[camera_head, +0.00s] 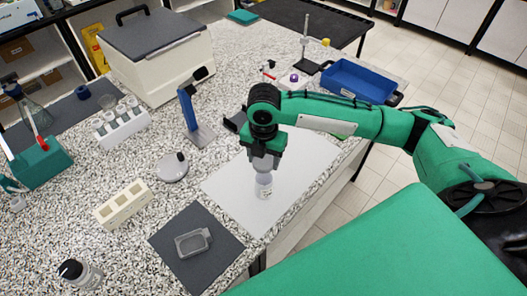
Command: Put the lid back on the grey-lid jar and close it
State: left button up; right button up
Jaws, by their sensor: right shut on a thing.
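The jar (264,189), small and whitish with a label, stands upright on the pale mat near the counter's right edge. My right gripper (265,168) points straight down over the jar's mouth. It is shut on what looks like the grey lid, at the top of the jar. The fingers mostly hide the lid, and I cannot tell whether it sits fully on the jar. My left gripper is not in view.
The pale mat (225,187) is clear around the jar. A dark mat (170,240) with a clear dish (193,242) lies in front. A black-lidded jar (88,278) stands at lower left. A blue upright device (190,115), white box (158,68) and blue tray (358,82) stand farther back.

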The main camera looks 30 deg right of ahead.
jog(key=shift+d+f+b, duration=0.2)
jog(key=shift+f+b, duration=0.85)
jog(key=shift+b, duration=0.05)
notch_tip(320, 180, down, 2)
jog(key=b, duration=0.3)
jog(key=shift+a, duration=0.1)
jog(key=shift+f+p, duration=0.2)
jog(key=shift+p, duration=0.15)
jog(key=shift+f, duration=0.5)
pick_arm(q)
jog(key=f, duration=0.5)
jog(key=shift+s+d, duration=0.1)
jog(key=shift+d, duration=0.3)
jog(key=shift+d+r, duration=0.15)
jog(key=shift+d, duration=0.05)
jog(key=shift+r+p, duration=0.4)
jog(key=shift+p, duration=0.05)
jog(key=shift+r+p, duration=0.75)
pick_arm(e)
jog(key=shift+f, duration=0.6)
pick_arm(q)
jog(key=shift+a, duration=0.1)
